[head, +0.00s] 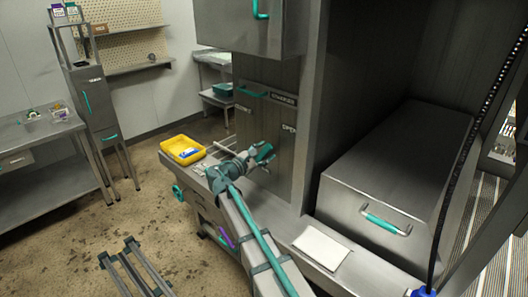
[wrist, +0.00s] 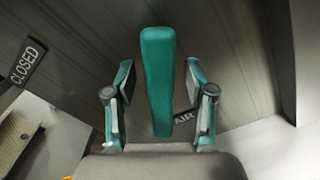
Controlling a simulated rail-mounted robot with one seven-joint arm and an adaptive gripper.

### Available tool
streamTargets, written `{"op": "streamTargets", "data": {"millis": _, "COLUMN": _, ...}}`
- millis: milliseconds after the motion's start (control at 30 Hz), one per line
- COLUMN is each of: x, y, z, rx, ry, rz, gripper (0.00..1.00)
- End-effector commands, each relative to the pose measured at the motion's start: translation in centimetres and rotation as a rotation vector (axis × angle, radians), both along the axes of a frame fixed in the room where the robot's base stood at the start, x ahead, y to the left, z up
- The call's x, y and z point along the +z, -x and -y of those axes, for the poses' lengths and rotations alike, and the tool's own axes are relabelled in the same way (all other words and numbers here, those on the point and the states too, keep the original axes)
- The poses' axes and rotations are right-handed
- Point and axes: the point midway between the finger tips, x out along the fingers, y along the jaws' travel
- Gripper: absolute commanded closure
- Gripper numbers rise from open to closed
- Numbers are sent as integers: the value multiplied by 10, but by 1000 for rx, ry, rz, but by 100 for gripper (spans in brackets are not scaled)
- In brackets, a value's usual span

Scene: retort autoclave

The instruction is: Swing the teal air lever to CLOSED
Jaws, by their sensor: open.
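The teal air lever (wrist: 158,65) stands upright in the middle of the wrist view, between the two fingers of my gripper (wrist: 159,78). The fingers are open, with a visible gap on each side of the lever. A dark AIR label (wrist: 185,120) sits beside the lever's lower end. A dark CLOSED label (wrist: 26,62) is at the left of the wrist view. In the head view my gripper (head: 264,154) is in front of the grey panel, below the OPEN label (head: 289,128). I cannot clearly tell the lever from the teal fingers there.
A teal handle (head: 252,93) is higher on the panel. A yellow tray (head: 182,150) lies left of my gripper. A large steel box (head: 385,160) with a teal-gripped handle stands in the chamber at the right. A white pad (head: 321,248) lies in front of it.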

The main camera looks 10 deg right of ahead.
Motion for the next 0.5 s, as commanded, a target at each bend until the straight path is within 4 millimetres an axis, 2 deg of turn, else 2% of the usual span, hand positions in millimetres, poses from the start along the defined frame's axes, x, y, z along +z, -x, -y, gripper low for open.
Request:
{"op": "streamTargets", "data": {"millis": 233, "x": 0, "y": 0, "z": 0, "rx": 0, "ry": 0, "rz": 0, "gripper": 48}}
{"op": "streamTargets", "data": {"millis": 500, "x": 0, "y": 0, "z": 0, "rx": 0, "ry": 0, "rz": 0, "gripper": 92}}
